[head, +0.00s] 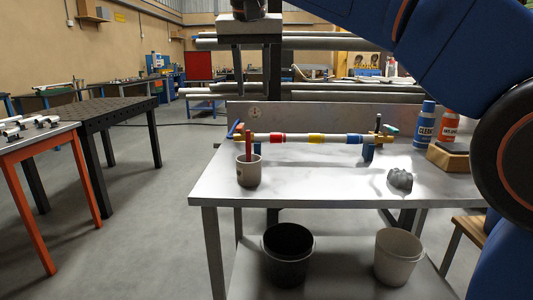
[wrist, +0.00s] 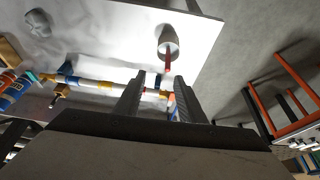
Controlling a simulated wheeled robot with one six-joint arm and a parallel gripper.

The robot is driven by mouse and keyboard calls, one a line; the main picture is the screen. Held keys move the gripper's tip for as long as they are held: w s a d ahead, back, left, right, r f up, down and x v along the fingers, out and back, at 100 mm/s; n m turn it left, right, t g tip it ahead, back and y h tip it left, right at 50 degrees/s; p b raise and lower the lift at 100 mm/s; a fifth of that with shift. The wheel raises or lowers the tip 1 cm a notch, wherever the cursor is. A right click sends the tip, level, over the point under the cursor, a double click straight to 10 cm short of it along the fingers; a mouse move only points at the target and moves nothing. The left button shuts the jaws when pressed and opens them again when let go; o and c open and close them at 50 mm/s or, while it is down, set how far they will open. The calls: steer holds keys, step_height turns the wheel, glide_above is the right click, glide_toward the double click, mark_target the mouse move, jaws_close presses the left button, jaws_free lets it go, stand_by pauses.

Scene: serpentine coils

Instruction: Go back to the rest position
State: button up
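My gripper (wrist: 160,80) shows in the wrist view with its two dark fingers apart and nothing held between them. In the head view its pale body (head: 249,25) hangs at the top, above the workbench (head: 320,187). A white tube with red, yellow and blue bands (head: 298,138) lies level along the back of the bench on supports. It also shows beyond my fingers in the wrist view (wrist: 98,85). A grey cup (head: 249,174) with a red stick (head: 248,146) in it stands at the bench's left end.
A grey lump (head: 400,179), a blue bottle (head: 425,124) and an orange bottle (head: 449,126) are on the bench's right side. A black bin (head: 287,272) and a grey bin (head: 398,258) stand below. Tables stand at left; the floor between (head: 165,200) is clear.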

steer(key=s+d+f, duration=0.4)
steer(key=d+f, duration=0.3)
steer(key=d, duration=0.3)
steer(key=s+d+f, duration=0.4)
steer(key=d+f, duration=0.4)
steer(key=d, duration=0.2)
steer(key=s+d+f, duration=0.4)
steer(key=s+f, duration=0.2)
steer(key=f, duration=0.2)
steer(key=s+d+f, duration=0.4)
steer(key=s+f, duration=0.2)
steer(key=f, duration=0.3)
steer(key=s+d+f, duration=0.4)
steer(key=s+f, duration=0.2)
steer(key=f, duration=0.3)
steer(key=shift+f, duration=0.25)
steer(key=shift+r, duration=0.1)
